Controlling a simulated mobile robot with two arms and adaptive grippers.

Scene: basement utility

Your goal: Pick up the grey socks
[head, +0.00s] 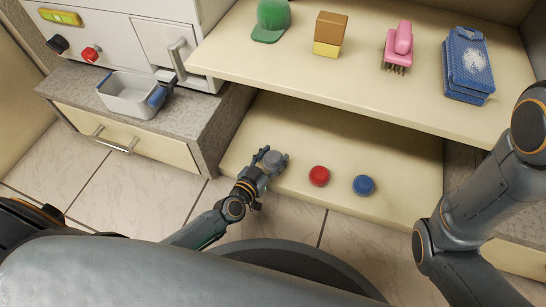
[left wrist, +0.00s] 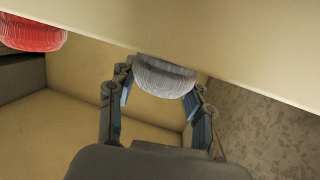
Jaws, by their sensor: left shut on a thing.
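The grey socks (head: 277,159), a small rounded ribbed bundle, are at the left end of the lower shelf. My left gripper (head: 264,163) is shut on them. In the left wrist view the grey socks (left wrist: 165,76) show between the two fingers of my left gripper (left wrist: 161,92). The fingers hide part of the bundle's sides. I cannot tell whether the bundle touches the shelf. My right arm shows at the right of the head view, but its gripper is out of view.
A red bundle (head: 319,176) and a blue bundle (head: 364,185) sit to the right on the lower shelf (head: 405,160).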

